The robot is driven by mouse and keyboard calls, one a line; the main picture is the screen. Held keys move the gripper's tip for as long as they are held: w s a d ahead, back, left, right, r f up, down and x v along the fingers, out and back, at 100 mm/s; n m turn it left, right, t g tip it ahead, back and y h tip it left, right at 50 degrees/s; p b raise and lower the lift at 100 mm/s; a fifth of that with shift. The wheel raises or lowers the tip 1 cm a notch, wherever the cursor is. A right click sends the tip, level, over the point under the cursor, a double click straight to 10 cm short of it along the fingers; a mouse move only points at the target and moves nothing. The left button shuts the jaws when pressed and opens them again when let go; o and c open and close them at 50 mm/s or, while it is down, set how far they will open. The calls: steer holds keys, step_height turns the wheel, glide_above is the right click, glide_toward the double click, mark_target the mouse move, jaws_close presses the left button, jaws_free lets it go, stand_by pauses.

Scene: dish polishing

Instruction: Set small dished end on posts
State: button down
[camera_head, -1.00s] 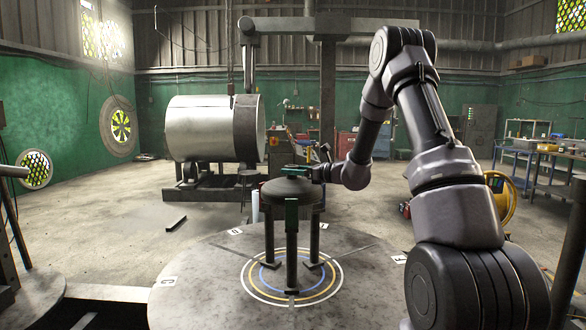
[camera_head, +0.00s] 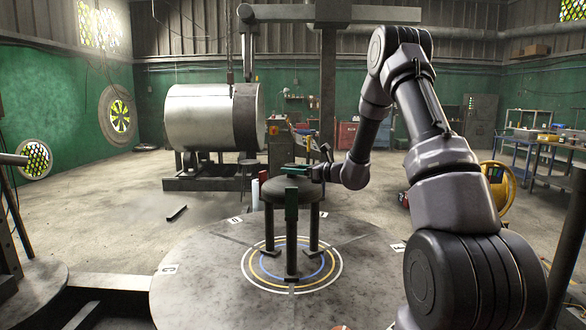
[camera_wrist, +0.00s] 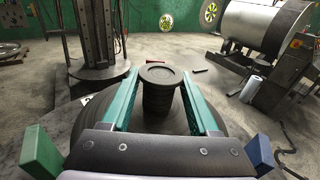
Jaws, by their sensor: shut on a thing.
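The small dished end (camera_head: 268,190) is a dark grey dome at the top of the posts over the round table's middle. The posts (camera_head: 291,240) are dark uprights on flat feet, and the front one has a green upper part overlapping the dome's edge. My gripper (camera_head: 296,169) reaches in from the right, above the dome. In the wrist view, its green fingers (camera_wrist: 160,74) lie on both sides of the ringed round stem (camera_wrist: 160,96) on top of the dished end and are shut on it. I cannot tell whether the dome's underside touches all the posts.
The round grey table (camera_head: 200,285) has coloured rings at its centre and lettered tags near its rim; its surface around the posts is clear. A large metal drum (camera_head: 200,118) stands behind left. Blue shelving (camera_head: 540,155) and a yellow machine (camera_head: 500,190) stand at the right.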

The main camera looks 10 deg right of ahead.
stand_by(0.3)
steer(key=shift+c, duration=0.3)
jaws_free()
steer(key=shift+f, duration=0.15)
steer(key=shift+r, duration=4.6)
